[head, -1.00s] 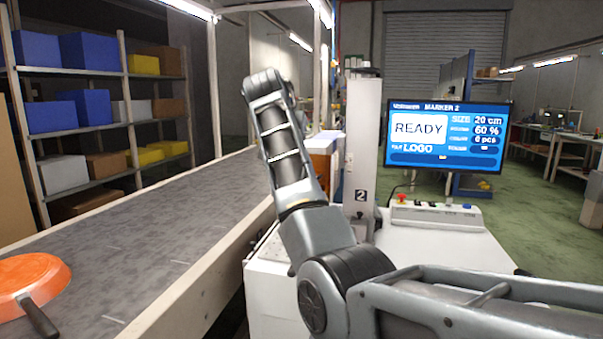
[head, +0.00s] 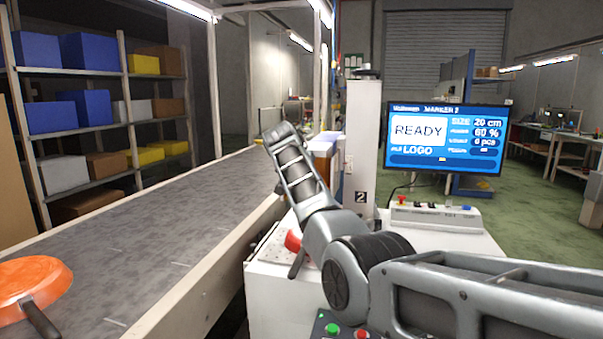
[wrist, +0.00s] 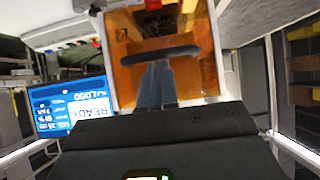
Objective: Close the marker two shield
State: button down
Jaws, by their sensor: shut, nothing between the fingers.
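Marker two (head: 362,150) is a white machine with a "2" label on its column. Its orange see-through shield (head: 323,146) shows beside the column, raised above the work bed and partly behind my arm. In the wrist view the shield (wrist: 122,75) is close ahead, with a dark curved handle (wrist: 190,50) across it. My gripper (wrist: 157,72) is shut and empty, its fingertips at the handle in the picture; I cannot tell whether they touch it. In the head view my gripper is hidden.
The marker screen (head: 444,138) reads READY. A control box (head: 435,214) with buttons stands below it. The conveyor (head: 150,240) runs along the left with an orange pan (head: 35,283) on it. Shelves (head: 95,120) with bins stand behind.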

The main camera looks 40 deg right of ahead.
jog(key=shift+f, duration=0.15)
notch_tip(320, 180, down, 14)
jog(key=b, duration=0.6)
jog(key=shift+b, duration=0.4)
jog(key=shift+s, duration=0.1)
